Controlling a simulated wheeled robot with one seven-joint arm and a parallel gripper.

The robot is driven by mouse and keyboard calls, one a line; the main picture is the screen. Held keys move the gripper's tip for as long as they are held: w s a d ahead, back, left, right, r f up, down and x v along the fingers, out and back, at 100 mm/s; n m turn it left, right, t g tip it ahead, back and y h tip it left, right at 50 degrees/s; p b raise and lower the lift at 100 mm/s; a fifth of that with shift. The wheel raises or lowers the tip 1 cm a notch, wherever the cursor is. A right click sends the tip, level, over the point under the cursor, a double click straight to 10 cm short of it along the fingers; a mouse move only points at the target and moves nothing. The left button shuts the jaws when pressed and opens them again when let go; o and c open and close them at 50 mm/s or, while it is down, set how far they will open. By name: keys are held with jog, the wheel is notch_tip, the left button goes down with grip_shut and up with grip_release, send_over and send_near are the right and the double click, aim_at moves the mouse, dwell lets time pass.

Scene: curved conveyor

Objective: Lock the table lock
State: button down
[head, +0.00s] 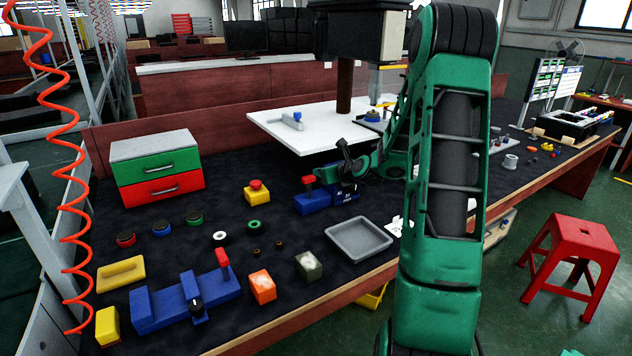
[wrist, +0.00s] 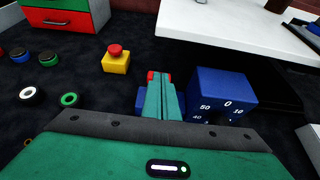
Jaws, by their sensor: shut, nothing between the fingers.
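A blue block with white dial numbers (wrist: 222,90) stands on the dark bench top. It also shows in the head view (head: 312,202), with a red-topped lever (head: 308,181) at its left end. My gripper (wrist: 161,76) is shut and empty. Its green fingers are directly beside the red lever top, which shows partly behind them in the wrist view (wrist: 151,75). I cannot tell whether they touch. A blue fixture with a red handle (head: 222,258) lies at the front left. No label shows which part is the table lock.
A white raised table (head: 270,125) with a small blue-and-white piece stands behind the block. A yellow box with a red button (head: 257,195) is to its left, a grey tray (head: 345,243) in front. A drawer cabinet (head: 155,150) stands at the back left.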

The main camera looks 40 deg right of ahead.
notch_tip(320, 180, up, 6)
jog(key=s, duration=0.2)
jog(key=shift+d+r, duration=0.25)
jog(key=shift+d, duration=0.05)
jog(key=shift+a, duration=0.1)
